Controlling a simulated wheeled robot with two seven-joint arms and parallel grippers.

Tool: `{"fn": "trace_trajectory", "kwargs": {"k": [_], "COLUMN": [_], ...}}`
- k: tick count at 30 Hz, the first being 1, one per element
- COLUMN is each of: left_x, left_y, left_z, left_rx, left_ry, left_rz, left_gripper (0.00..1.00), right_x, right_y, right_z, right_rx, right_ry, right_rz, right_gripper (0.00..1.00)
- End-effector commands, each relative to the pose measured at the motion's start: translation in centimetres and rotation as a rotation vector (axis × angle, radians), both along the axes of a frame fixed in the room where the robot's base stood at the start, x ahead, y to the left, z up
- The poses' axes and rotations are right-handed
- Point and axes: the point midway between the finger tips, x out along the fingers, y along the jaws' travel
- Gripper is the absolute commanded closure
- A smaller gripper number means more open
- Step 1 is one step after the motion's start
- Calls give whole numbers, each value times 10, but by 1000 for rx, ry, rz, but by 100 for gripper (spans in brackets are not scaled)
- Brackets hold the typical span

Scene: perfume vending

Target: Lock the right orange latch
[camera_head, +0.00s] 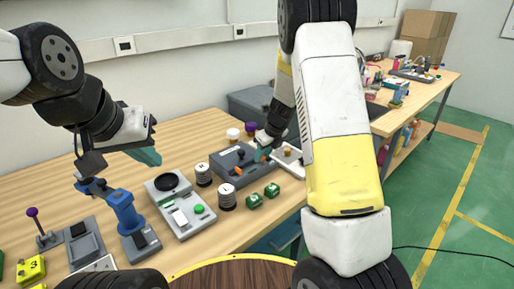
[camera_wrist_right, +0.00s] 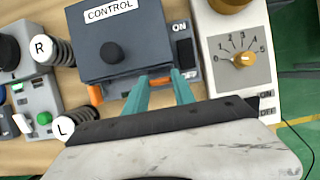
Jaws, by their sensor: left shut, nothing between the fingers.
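A grey control box (camera_wrist_right: 122,45) with a black knob and an "ON" label has two orange latches at its front. The right orange latch (camera_wrist_right: 160,80) lies between the teal fingertips of my right gripper (camera_wrist_right: 161,80), which are a small gap apart. Whether they press on it is not clear. The left orange latch (camera_wrist_right: 96,95) is free. In the head view, the control box (camera_head: 237,163) sits on the table, my right gripper (camera_head: 263,152) reaches its right side, and the left latch (camera_head: 238,171) shows. My left gripper (camera_head: 150,156) is shut and empty above the table, left of the box.
A white dial unit (camera_wrist_right: 240,58) stands close to the box's right side. Spring posts marked R (camera_wrist_right: 45,48) and L (camera_wrist_right: 68,128) stand to its left. Green dice (camera_head: 255,200) lie in front. A blue clamp-like device (camera_head: 125,210) stands below my left gripper.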

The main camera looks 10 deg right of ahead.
Motion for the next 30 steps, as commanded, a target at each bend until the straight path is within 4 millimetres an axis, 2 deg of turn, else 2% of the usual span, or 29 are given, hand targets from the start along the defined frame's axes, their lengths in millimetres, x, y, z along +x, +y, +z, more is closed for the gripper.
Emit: {"fn": "trace_trajectory", "kwargs": {"k": [5, 16, 25, 26, 29, 30], "left_x": [0, 0, 0, 0, 0, 0], "left_y": [0, 0, 0, 0, 0, 0], "left_z": [0, 0, 0, 0, 0, 0], "left_rx": [0, 0, 0, 0, 0, 0], "left_ry": [0, 0, 0, 0, 0, 0], "left_rz": [0, 0, 0, 0, 0, 0], "left_gripper": [100, 100, 100, 100, 100, 100], "right_x": [0, 2, 2, 2, 2, 2], "right_y": [-1, -3, -3, -3, -2, -2], "right_z": [0, 0, 0, 0, 0, 0], "right_rx": [0, 1, -2, -2, -2, -1], "right_ry": [1, 0, 0, 0, 0, -1], "right_rz": [23, 377, 398, 398, 398, 397], "right_gripper": [100, 100, 100, 67, 48, 47]}}
